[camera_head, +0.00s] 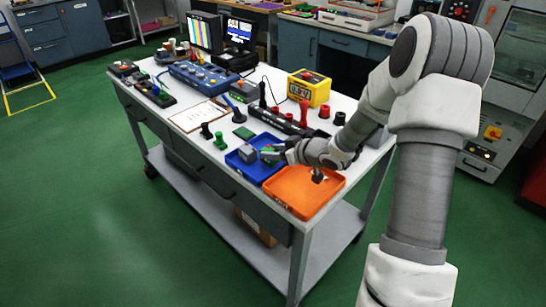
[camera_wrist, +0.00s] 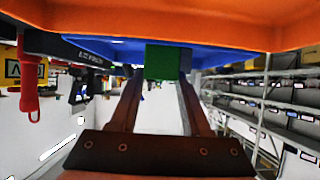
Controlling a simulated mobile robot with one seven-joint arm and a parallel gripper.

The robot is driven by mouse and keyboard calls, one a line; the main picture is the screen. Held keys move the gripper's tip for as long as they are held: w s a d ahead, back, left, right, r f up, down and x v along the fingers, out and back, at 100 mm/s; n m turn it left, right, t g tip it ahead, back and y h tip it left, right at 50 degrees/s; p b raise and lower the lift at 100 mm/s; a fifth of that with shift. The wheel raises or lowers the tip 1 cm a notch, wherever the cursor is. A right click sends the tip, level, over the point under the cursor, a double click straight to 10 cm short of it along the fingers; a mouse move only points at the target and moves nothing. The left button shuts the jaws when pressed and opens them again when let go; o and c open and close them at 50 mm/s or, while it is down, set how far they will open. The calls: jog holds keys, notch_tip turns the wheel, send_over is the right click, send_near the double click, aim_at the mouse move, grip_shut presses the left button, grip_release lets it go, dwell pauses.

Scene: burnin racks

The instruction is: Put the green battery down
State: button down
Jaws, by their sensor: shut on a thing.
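The green battery (camera_wrist: 166,62) sits between my gripper's fingertips (camera_wrist: 160,80) in the wrist view. In the head view my gripper (camera_head: 274,151) is over the blue tray (camera_head: 257,174) at the front of the workbench, with a bit of green (camera_head: 266,150) at its tips. My gripper is shut on the battery. The blue tray also shows behind the battery in the wrist view (camera_wrist: 110,47). I cannot tell whether the battery touches the tray. A grey block (camera_head: 247,154) shows in the blue tray, beside the fingertips.
An orange tray (camera_head: 300,205) lies right of the blue tray, under my wrist. A green board (camera_head: 243,132) and small dark green parts (camera_head: 219,140) lie behind and left. A dark strip (camera_head: 285,122) with red handles and a yellow box (camera_head: 309,88) stand further back.

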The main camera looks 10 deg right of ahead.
jog(key=shift+f, duration=0.4)
jog(key=shift+f, duration=0.2)
jog(key=shift+c, duration=1.8)
grip_release()
jog(key=shift+r, duration=0.35)
jog(key=p+v, duration=0.3)
jog(key=v, duration=0.9)
jog(key=shift+f, duration=0.15)
